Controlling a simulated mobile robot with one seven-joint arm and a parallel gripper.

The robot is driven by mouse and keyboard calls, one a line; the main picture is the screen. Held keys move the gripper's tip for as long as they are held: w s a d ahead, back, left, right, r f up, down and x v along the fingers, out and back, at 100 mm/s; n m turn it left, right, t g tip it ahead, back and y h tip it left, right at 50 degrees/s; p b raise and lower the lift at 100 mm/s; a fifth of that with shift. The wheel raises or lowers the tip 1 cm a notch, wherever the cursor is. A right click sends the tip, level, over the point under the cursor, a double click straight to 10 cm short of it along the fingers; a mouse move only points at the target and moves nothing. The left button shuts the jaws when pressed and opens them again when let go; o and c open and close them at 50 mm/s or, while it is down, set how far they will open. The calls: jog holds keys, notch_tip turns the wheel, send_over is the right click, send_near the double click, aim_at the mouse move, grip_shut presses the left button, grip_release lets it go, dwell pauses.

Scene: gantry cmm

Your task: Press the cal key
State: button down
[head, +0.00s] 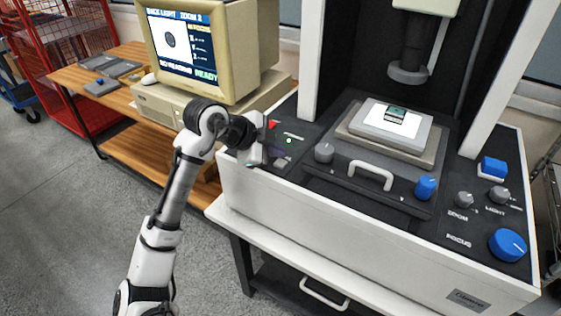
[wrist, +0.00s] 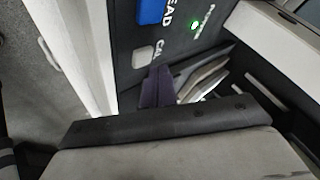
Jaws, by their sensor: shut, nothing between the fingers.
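The cal key (wrist: 142,57) is a small pale grey key with its label beside it on the dark panel in the wrist view. A blue key (wrist: 151,11) marked as read lies beside it. My gripper (wrist: 170,84) is shut and empty, with its fingertips near the cal key and slightly to its lower right in the picture. I cannot tell its height above the panel. In the head view my gripper (head: 257,155) is over the left end of the machine's front panel, where it hides part of the panel; I cannot clearly make out the cal key there.
A green lamp (wrist: 195,23) glows by the keys. The white measuring machine (head: 330,220) has a stage handle (head: 371,175), grey knobs and blue knobs to the right. A beige monitor (head: 190,50) reading READY stands on the wooden bench behind my arm.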

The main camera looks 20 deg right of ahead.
aim_at(276, 164)
jog(key=shift+f+b, duration=0.35)
jog(key=shift+f, duration=0.1)
jog(key=shift+f+b, duration=0.3)
jog(key=shift+f, duration=0.05)
dwell(0.4)
jog(key=shift+r, duration=0.15)
dwell(0.3)
jog(key=shift+r+p, duration=0.55)
jog(key=shift+r, duration=0.1)
jog(key=shift+r+p, duration=1.85)
jog(key=shift+r, duration=0.7)
